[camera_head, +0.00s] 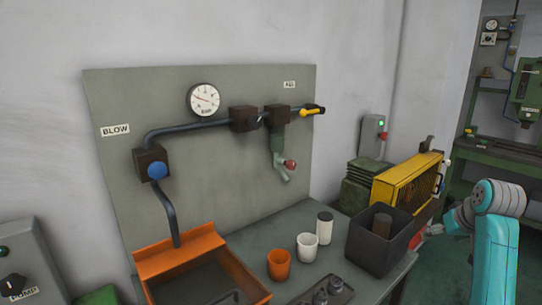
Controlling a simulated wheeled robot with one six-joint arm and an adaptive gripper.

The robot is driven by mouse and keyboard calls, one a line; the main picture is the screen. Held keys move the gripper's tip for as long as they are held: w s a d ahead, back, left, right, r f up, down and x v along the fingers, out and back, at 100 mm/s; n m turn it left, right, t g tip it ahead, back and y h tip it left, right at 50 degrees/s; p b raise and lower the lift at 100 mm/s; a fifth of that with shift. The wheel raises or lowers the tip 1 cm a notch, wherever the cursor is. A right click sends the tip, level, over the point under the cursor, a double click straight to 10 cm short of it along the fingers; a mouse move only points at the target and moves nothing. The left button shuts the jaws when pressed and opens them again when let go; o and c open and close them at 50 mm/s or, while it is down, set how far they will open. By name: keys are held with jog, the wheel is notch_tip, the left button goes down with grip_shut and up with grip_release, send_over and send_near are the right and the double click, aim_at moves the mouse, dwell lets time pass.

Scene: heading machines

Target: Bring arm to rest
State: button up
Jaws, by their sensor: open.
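My arm, teal with pale grey joints, stands at the right edge and is bent. My gripper (432,231) is at the arm's left end, small in the picture, just right of the dark bin (378,245). It is open, and I see nothing held in it. Its fingers are small and hard to make out against the bench edge.
A yellow grilled unit (408,184) stands behind the bin. Green floor is free at right.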

jog(key=s+a+f+t, duration=0.1)
jog(key=s+a+f, duration=0.15)
jog(key=f, duration=0.45)
jog(key=s+a+f, duration=0.1)
jog(key=a+f, duration=0.3)
jog(key=f, duration=0.4)
jog(key=s+a+f+t, duration=0.1)
jog(key=s+a+f, duration=0.1)
jog(key=a+f, duration=0.35)
jog(key=s+a+f+t, duration=0.1)
jog(key=s+a+f, duration=0.3)
jog(key=s+f, duration=0.3)
jog(key=s+a+f+t, duration=0.1)
jog(key=s+a+f, duration=0.2)
jog(key=s+f, duration=0.4)
jog(key=s+a+r+t, duration=0.1)
jog(key=s+a, duration=0.2)
jog(key=s, duration=0.7)
jog(key=s+a+r+t, duration=0.1)
jog(key=s+a, duration=0.3)
jog(key=s, duration=0.6)
jog(key=s+a+r+n+t, duration=0.1)
jog(key=s+a+r+t, duration=0.1)
jog(key=s+r, duration=1.1)
jog(key=s, duration=0.4)
jog(key=shift+a+r+y, duration=0.15)
jog(key=shift+a+y, duration=0.15)
jog(key=shift+y, duration=0.1)
